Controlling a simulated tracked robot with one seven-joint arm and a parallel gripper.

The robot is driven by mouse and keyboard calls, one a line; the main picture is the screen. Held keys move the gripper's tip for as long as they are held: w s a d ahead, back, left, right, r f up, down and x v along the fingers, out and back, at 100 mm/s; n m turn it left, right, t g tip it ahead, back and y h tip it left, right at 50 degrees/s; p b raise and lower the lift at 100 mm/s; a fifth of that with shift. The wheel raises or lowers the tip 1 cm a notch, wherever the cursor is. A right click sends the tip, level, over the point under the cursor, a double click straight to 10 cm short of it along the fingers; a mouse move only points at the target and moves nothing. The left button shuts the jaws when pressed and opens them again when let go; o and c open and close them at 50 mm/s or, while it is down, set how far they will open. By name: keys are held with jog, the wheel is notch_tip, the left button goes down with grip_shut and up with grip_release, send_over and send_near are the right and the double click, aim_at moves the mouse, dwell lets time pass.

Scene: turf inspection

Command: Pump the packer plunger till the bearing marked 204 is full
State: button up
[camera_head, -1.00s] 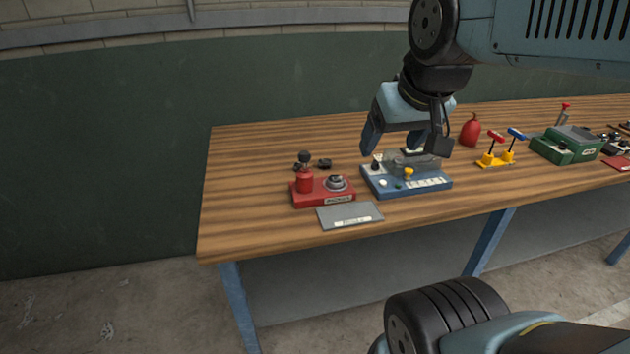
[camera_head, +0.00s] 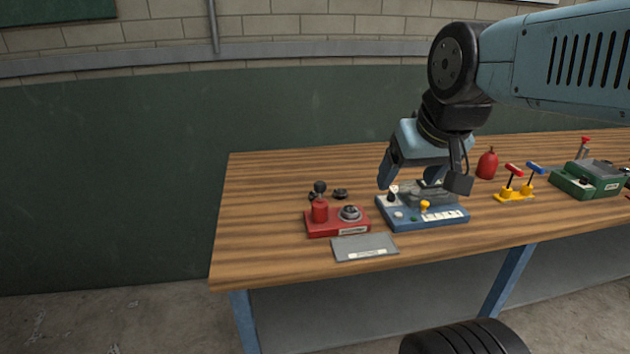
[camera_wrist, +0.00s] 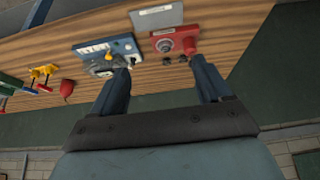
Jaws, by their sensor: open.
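The red bearing packer (camera_head: 337,222) stands on the workbench, left of centre. Its red cylinder (camera_head: 319,211) carries an upright plunger with a black knob (camera_head: 320,187). A grey ring-shaped bearing (camera_head: 349,213) sits on the packer, right of the cylinder. Two dark ring-like parts lie behind the packer, one of them a dark ring (camera_head: 340,193). No number 204 is legible. My gripper (camera_head: 422,180) is open and empty, above a blue tester and right of the packer. In the wrist view the packer (camera_wrist: 175,39) shows beyond my open fingers (camera_wrist: 161,76).
A grey labelled plate (camera_head: 364,247) lies in front of the packer. The blue tester (camera_head: 420,214) stands just right of it. The bench's left end is clear.

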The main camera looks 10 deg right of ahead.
jog(key=shift+c, duration=0.2)
jog(key=shift+w+r, duration=0.2)
jog(key=shift+w, duration=0.05)
jog(key=c, duration=0.3)
jog(key=w+a+r+g, duration=0.1)
jog(key=w, duration=0.3)
jog(key=w+a+r, duration=0.1)
jog(key=w, duration=0.3)
jog(key=w+a+r+g, duration=0.1)
jog(key=w, duration=0.3)
jog(key=shift+w+a+g, duration=0.1)
jog(key=shift+w+g, duration=0.1)
jog(key=shift+g, duration=0.1)
grip_shut()
jog(key=w+a+f+g, duration=0.1)
jog(key=w+a+f, duration=0.1)
jog(key=w, duration=0.5)
jog(key=w+a+f+g, duration=0.2)
jog(key=w+a, duration=0.2)
jog(key=w, duration=0.4)
jog(key=shift+w, duration=0.2)
